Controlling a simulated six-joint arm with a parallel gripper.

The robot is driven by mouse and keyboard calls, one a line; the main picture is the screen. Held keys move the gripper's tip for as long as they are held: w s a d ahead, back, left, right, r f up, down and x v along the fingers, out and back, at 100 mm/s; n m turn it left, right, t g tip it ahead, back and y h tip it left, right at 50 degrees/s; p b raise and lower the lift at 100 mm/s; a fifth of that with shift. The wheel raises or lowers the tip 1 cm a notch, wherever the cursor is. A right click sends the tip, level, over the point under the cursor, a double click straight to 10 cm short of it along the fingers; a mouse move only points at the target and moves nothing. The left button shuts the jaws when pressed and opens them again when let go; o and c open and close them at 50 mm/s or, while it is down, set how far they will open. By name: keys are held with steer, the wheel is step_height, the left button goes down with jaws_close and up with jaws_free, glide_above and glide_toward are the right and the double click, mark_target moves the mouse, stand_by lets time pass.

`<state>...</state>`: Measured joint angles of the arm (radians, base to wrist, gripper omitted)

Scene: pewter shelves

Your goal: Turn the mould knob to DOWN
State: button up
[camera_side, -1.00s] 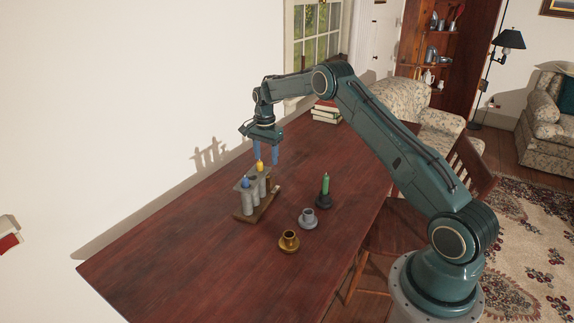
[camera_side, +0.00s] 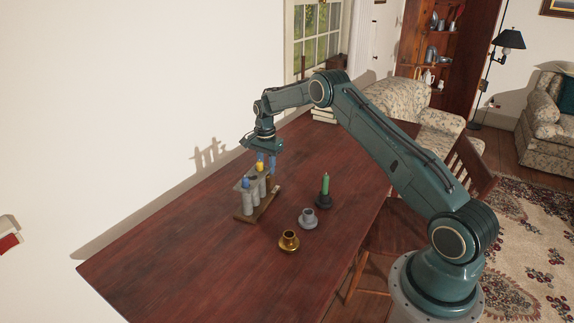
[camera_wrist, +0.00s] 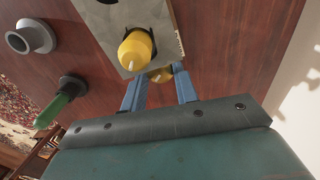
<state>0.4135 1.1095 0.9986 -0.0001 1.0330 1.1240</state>
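The grey candle mould (camera_side: 249,202) stands upright on a wooden base (camera_side: 243,218) near the wall side of the table. A blue candle tip (camera_side: 245,183) and a yellow one (camera_side: 259,167) show at its top; the yellow one is large in the wrist view (camera_wrist: 135,50). My gripper (camera_side: 266,165) points down at the mould's far end. In the wrist view its blue fingers (camera_wrist: 158,74) are apart, with a small brass-coloured part (camera_wrist: 160,75), perhaps the knob, between them. I cannot tell whether they touch it. The knob's setting and any DOWN mark cannot be read.
A brass holder (camera_side: 289,242), a grey holder (camera_side: 308,219) and a dark holder with a green candle (camera_side: 325,187) stand right of the mould. Books (camera_side: 323,115) lie at the table's far end. The table's near part is clear.

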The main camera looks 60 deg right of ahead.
steer(key=shift+n, duration=2.4)
steer(key=o, duration=1)
steer(key=shift+r, duration=0.1)
step_height(320, 180, up, 14)
steer(key=shift+f, duration=0.15)
